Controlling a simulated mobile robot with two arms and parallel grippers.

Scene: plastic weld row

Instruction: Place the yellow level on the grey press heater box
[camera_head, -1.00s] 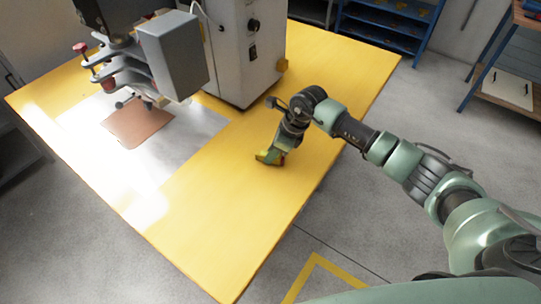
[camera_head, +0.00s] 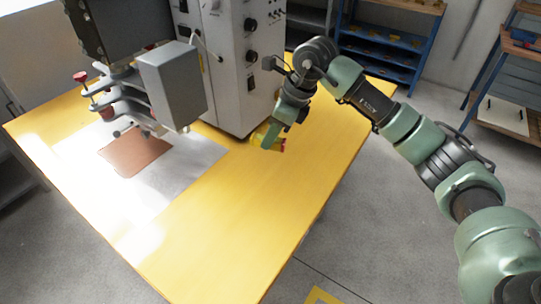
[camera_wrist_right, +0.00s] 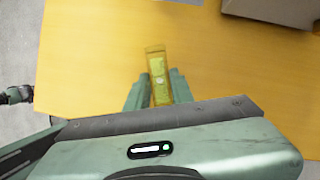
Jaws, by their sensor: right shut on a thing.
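The yellow level (camera_wrist_right: 158,75) is a small yellow bar with a green-yellow middle, between the two green fingers of my right gripper (camera_wrist_right: 157,90) in the right wrist view. In the head view my right gripper (camera_head: 270,138) is shut on the level (camera_head: 256,139), over the yellow table in front of the white press cabinet. The grey press heater box (camera_head: 172,86) stands left of the gripper, raised above the table on the press's arms. Its top face is visible and bare. My left gripper is not in view.
The white press cabinet (camera_head: 238,75) with knobs stands close behind the gripper. A brown pad (camera_head: 135,152) lies on a shiny plate (camera_head: 185,165) under the press arms. The yellow table's (camera_head: 225,215) front is clear. Blue shelves (camera_head: 380,45) stand behind.

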